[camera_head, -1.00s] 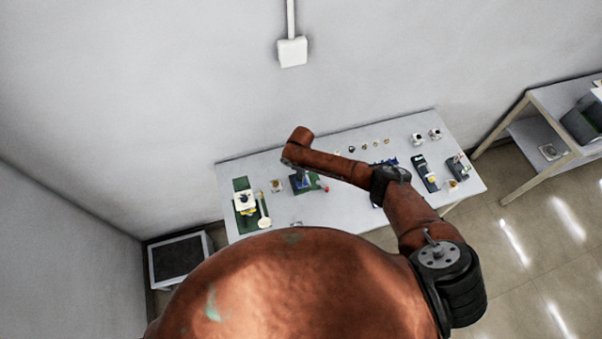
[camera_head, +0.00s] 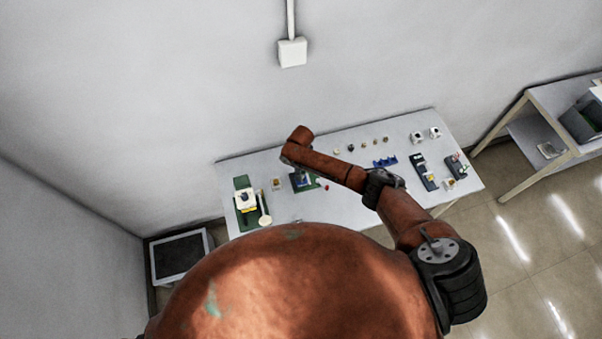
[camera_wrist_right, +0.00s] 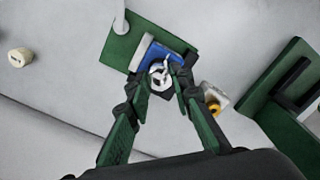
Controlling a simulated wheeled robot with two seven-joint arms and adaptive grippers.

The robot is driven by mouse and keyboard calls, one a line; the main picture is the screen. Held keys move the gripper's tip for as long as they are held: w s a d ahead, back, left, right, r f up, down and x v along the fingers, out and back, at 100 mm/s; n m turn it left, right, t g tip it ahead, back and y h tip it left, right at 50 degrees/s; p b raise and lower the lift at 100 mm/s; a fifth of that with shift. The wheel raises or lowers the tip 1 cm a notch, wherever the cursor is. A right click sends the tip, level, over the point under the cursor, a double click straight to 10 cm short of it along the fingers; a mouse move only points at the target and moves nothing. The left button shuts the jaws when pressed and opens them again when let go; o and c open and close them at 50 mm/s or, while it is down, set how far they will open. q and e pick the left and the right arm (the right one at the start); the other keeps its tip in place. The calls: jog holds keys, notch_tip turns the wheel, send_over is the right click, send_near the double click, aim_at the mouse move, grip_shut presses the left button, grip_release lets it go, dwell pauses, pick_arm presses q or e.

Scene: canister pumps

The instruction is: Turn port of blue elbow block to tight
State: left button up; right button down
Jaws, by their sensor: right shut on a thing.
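The blue elbow block (camera_wrist_right: 158,50) sits on a green base plate (camera_wrist_right: 120,45) in the right wrist view. Its port (camera_wrist_right: 160,76) is a whitish round part with a dark centre, on the side of the block facing my gripper. My right gripper (camera_wrist_right: 161,80) has its two green fingers on either side of the port and is shut on it. In the head view the blue block (camera_head: 304,181) shows small beside my right arm, and the gripper's contact there is too small to tell. My left gripper is in neither view.
A white and green unit (camera_head: 245,201) stands at the table's left end. A blue rack (camera_head: 385,162), several small fittings and dark units (camera_head: 427,175) occupy the right part. A small yellow-and-white part (camera_wrist_right: 212,100) lies right of my fingers. The table (camera_head: 345,212) has bare room at the front.

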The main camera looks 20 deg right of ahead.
jog(key=c, duration=1.7)
grip_release()
notch_tip(320, 180, up, 12)
